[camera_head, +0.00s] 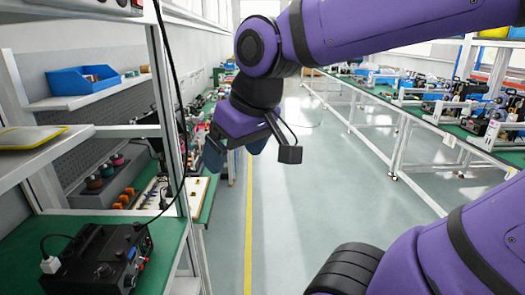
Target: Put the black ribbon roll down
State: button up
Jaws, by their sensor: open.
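My gripper (234,153) hangs from my purple arm in the upper middle of the head view, over the aisle beside the left workbench. Its bluish fingers look apart, and I see nothing held between them. I cannot make out a black ribbon roll for certain. The part of the bench behind my gripper is hidden.
A black device (103,262) with a cable sits on the green bench at near left. A blue bin (84,80) stands on the shelf above. A metal post (168,110) rises between bench sections. The grey aisle floor is clear, and another workbench (440,120) runs along the right.

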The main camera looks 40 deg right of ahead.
jog(key=shift+m+t+h, duration=0.3)
jog(key=shift+m+h, duration=0.1)
jog(key=shift+m, duration=0.2)
jog(key=shift+s+d+r, duration=0.1)
jog(key=shift+s+d, duration=0.55)
jog(key=shift+s, duration=0.35)
jog(key=shift+s+d+r, duration=0.1)
jog(key=shift+s+d, duration=0.55)
jog(key=shift+s, duration=0.3)
